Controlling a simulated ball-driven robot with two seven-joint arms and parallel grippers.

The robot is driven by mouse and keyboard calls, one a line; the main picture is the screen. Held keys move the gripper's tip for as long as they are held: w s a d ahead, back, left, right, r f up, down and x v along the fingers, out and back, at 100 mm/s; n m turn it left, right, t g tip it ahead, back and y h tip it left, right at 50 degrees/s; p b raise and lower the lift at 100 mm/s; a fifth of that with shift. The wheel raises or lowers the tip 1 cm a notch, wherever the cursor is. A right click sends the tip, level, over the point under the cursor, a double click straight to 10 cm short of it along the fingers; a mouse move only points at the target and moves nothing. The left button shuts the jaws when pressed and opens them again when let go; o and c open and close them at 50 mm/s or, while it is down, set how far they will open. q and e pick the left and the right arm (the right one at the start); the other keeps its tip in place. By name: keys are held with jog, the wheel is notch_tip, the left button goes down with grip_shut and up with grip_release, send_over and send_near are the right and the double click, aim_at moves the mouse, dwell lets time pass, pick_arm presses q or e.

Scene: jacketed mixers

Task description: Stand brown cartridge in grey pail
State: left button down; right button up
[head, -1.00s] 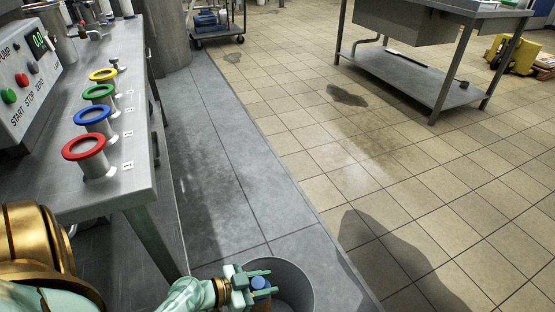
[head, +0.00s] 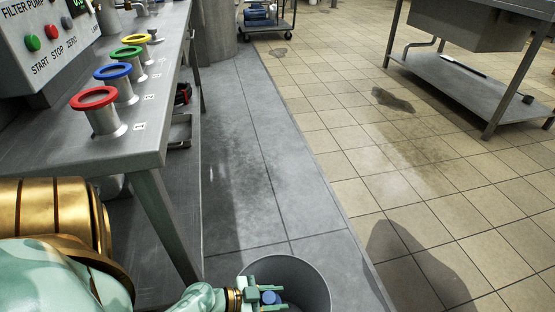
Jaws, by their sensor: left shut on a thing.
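The grey pail (head: 316,283) stands on the floor at the bottom of the head view, its open top facing up. My left gripper (head: 265,295) is over the pail's mouth, with its green fingers shut on the brown cartridge. Only the cartridge's blue end (head: 268,297) shows clearly between the fingers. Its brown body is hidden by the gripper and the frame edge, so I cannot tell how deep it sits or whether it touches the pail. My right gripper is not in view.
A steel bench (head: 150,150) on the left carries colour-ringed ports and a control box (head: 45,40). Its leg (head: 168,225) stands left of the pail. A steel table (head: 450,70) and a trolley (head: 268,27) stand farther back. The tiled floor right of the pail is clear.

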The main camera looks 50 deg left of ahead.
pick_arm(q)
jog(key=shift+f, duration=0.55)
jog(key=c, duration=1)
grip_release()
jog(key=shift+o, duration=0.2)
